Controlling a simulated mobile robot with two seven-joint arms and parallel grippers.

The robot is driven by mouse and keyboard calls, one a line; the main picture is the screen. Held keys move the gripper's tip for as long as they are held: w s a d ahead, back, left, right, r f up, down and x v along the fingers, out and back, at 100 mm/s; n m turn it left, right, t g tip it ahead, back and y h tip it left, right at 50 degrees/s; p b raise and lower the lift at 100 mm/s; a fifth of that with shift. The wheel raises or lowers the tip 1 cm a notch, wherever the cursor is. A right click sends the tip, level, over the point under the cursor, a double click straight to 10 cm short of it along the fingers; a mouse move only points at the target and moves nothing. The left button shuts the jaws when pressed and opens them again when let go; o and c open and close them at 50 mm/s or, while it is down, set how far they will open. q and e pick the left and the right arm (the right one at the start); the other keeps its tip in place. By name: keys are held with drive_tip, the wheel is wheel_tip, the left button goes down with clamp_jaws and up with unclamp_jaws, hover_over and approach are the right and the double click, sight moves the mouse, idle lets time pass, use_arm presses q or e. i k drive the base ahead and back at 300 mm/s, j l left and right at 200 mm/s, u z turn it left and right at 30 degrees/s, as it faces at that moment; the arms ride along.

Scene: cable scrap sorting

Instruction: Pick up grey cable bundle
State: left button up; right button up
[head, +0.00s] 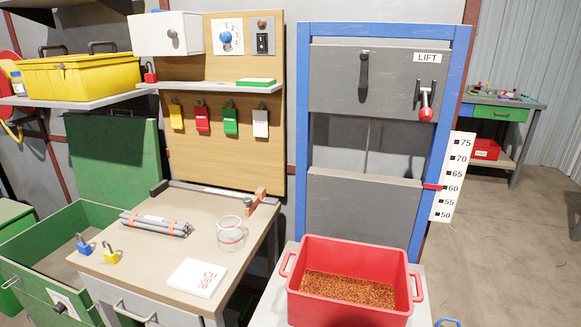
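The grey cable bundle (156,223) lies on the beige top of the workbench (150,265), left of the middle of the head view. It is several grey lengths side by side, held by orange bands near both ends. Nothing covers it. Neither my left nor my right gripper shows in the head view, so their state cannot be seen.
Near the bundle are a glass jar (230,234), a blue padlock (84,244), a yellow padlock (111,254) and a white card (197,278). A bar with a red-brown block (258,198) lies behind. A red bin (350,252) of copper-coloured granules stands right.

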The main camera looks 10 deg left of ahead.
sight(174, 228)
drive_tip(key=u, duration=1.35)
